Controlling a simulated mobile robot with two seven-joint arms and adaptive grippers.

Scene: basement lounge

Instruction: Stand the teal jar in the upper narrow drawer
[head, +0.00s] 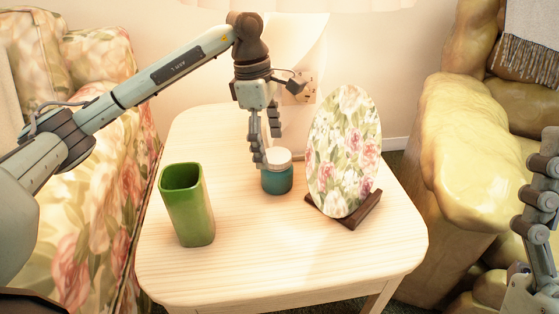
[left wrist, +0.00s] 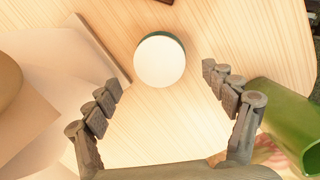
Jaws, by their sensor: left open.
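The teal jar (head: 277,181) with a pale lid stands upright on the light wood table (head: 240,275), near its middle. In the left wrist view the lid (left wrist: 160,62) is seen from above, with a thin teal rim showing. My left gripper (head: 266,147) points down just above and behind the jar, open and empty. In the left wrist view its fingers (left wrist: 160,80) are spread, with the jar beyond the gap between their tips. My right gripper (head: 538,210) is partly in view at the right edge; its opening is not clear. No drawer shows.
A green vase (head: 188,208) stands front left of the jar. A floral oval plate (head: 343,150) on a dark wooden stand (head: 345,214) is close on the right. A floral sofa (head: 105,200) and yellow armchair (head: 455,150) flank the table.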

